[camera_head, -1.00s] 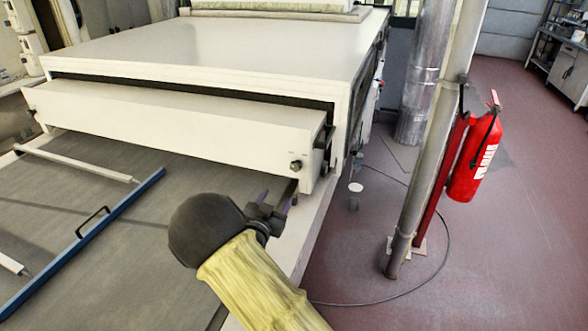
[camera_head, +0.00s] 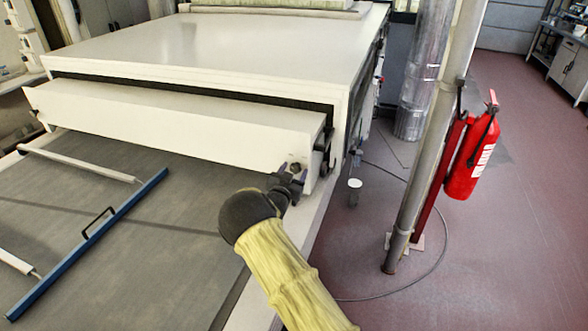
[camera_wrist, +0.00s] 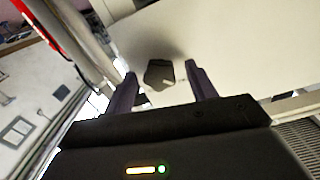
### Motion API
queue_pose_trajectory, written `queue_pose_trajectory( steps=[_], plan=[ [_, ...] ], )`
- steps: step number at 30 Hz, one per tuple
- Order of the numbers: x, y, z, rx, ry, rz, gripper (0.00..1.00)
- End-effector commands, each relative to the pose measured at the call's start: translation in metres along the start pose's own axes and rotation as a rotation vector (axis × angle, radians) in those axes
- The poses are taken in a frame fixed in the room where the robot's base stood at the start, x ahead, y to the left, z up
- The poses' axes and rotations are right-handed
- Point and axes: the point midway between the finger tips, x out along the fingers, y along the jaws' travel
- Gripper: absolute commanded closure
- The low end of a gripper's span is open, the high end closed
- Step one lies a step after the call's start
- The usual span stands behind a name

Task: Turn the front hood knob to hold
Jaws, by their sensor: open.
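The front hood (camera_head: 180,125) is a long cream box across the tunnel mouth. Its dark knob (camera_head: 295,167) sits on the front face near the right end. In the wrist view the knob (camera_wrist: 160,74) is a dark angular shape on the pale panel, just beyond and between the fingertips. My gripper (camera_head: 296,172) is open, its two purple-grey fingers pointing at the knob from in front. In the wrist view my gripper (camera_wrist: 160,78) shows a gap on both sides of the knob. I cannot tell any knob markings.
The grey conveyor belt (camera_head: 150,215) lies below the hood, with a blue bar and handle (camera_head: 95,222) on it at left. A pole (camera_head: 425,150) with a red fire extinguisher (camera_head: 473,155) stands at right. Open red floor (camera_head: 500,260) lies beyond.

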Motion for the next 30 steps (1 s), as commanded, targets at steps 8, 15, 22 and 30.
queue_pose_trajectory(
  steps=[8,15,22,30],
  plan=[
    [0.0056,0.0003,0.0003,0.0,0.0,0.0,0.44],
    [0.0054,0.0002,0.0002,0.0,0.0,0.0,0.73],
    [0.0053,0.0002,0.0003,0.002,0.0,0.0,0.88],
    [0.0056,0.0011,0.0022,0.047,0.001,0.001,0.88]
  ],
)
